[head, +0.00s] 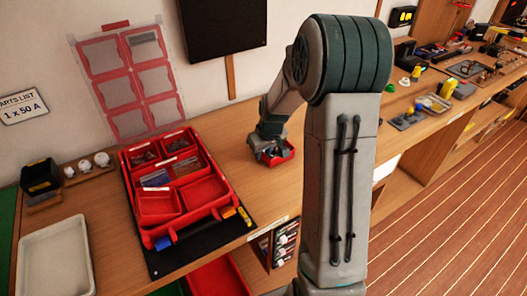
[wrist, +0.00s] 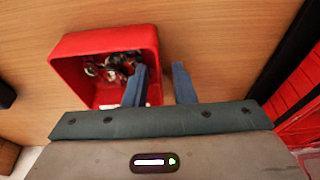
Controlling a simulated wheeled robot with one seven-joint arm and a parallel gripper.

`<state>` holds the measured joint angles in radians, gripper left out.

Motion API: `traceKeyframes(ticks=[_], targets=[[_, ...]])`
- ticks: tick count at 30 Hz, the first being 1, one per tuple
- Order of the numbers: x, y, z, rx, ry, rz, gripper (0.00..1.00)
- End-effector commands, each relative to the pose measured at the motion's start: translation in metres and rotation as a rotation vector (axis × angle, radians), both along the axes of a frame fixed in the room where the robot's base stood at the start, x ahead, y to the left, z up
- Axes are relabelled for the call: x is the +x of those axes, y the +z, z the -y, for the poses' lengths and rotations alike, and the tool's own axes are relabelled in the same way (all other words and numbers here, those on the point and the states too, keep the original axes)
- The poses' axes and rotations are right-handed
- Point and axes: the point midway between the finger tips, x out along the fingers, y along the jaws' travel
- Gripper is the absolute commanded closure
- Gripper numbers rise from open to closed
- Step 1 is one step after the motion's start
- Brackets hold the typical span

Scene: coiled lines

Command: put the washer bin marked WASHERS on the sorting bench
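A small red bin (head: 274,154) sits on the wooden bench, just beyond my upper arm in the head view. In the wrist view the red bin (wrist: 75,60) holds a heap of small metal pieces. No WASHERS marking can be read on it. My gripper (head: 268,138) is at the bin. In the wrist view my gripper (wrist: 158,75) is open, with one blue finger over the inside of the bin and the other outside its right wall. A gap shows between the wall and the outer finger. My gripper partly hides the near side of the bin.
A red organiser (head: 215,212) with several compartments lies on a black mat (head: 165,262) to the left. A white tray (head: 83,228) is at far left. The bench (head: 222,125) is bare around the bin. Tools and small parts crowd its right stretch.

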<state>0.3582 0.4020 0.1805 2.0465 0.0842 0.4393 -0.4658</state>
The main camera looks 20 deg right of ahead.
Motion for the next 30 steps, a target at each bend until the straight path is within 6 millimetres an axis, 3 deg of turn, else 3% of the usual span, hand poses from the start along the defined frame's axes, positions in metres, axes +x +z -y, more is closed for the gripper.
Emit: traceKeyframes(ticks=[5, 21, 30], targets=[[-0.001, 0.008, 0.000, -0.001, 0.000, 0.002, 0.76], [-0.027, 0.100, 0.006, -0.002, -0.001, 0.004, 0.76], [-0.044, 0.125, -0.002, -0.006, -0.005, -0.001, 0.76]])
